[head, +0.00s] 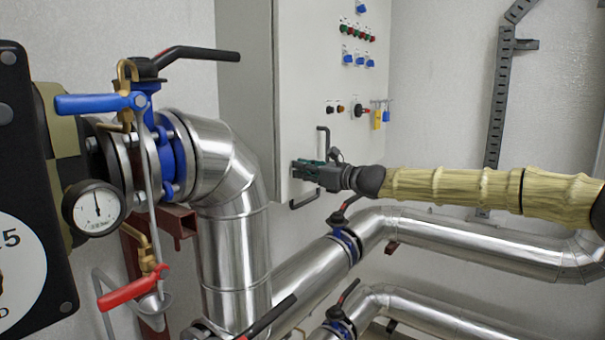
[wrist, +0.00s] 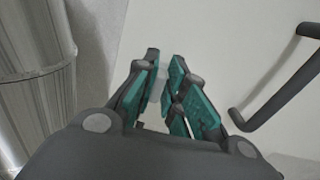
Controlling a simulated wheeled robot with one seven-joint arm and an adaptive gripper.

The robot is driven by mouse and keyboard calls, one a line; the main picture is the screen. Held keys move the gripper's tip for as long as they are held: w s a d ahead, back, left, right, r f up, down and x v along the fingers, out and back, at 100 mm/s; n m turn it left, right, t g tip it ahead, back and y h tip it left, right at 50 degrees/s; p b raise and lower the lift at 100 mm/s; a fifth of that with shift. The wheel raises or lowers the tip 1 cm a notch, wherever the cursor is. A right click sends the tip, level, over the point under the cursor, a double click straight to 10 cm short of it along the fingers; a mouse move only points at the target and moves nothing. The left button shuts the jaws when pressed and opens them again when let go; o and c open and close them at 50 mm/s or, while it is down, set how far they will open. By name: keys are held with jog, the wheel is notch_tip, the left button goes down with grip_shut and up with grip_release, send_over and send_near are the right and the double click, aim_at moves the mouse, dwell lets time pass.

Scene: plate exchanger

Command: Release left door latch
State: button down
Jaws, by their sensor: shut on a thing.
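My gripper (head: 300,168) reaches in from the right to the lower left edge of the grey cabinet's door (head: 310,60). In the wrist view its teal-padded fingers (wrist: 165,95) are closed around a small pale grey piece (wrist: 156,88), which appears to be the left door latch. The pads and fingers hide most of it, so its position cannot be told.
Blue, red and green knobs (head: 358,32) and hanging padlocks (head: 381,117) are on the cabinet front. Silver pipes (head: 470,240) run below my arm. A blue valve (head: 165,150), a gauge (head: 95,208) and a red lever (head: 132,288) stand at left.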

jog(key=shift+s+a+f+n+b, duration=0.1)
jog(key=shift+f+n+b, duration=0.05)
jog(key=shift+n+b, duration=3)
jog(key=shift+s+f+n+b, duration=0.1)
jog(key=shift+s+n+b, duration=0.05)
jog(key=shift+n+b, duration=2.95)
jog(key=shift+s+a+f+n+b, duration=0.15)
jog(key=shift+n+b, duration=2.1)
jog(key=shift+b, duration=1.7)
jog(key=shift+d, duration=0.1)
jog(key=c, duration=1.6)
grip_release()
jog(key=shift+w, duration=0.1)
jog(key=shift+o, duration=0.6)
jog(key=shift+f, duration=0.1)
jog(key=v, duration=1.2)
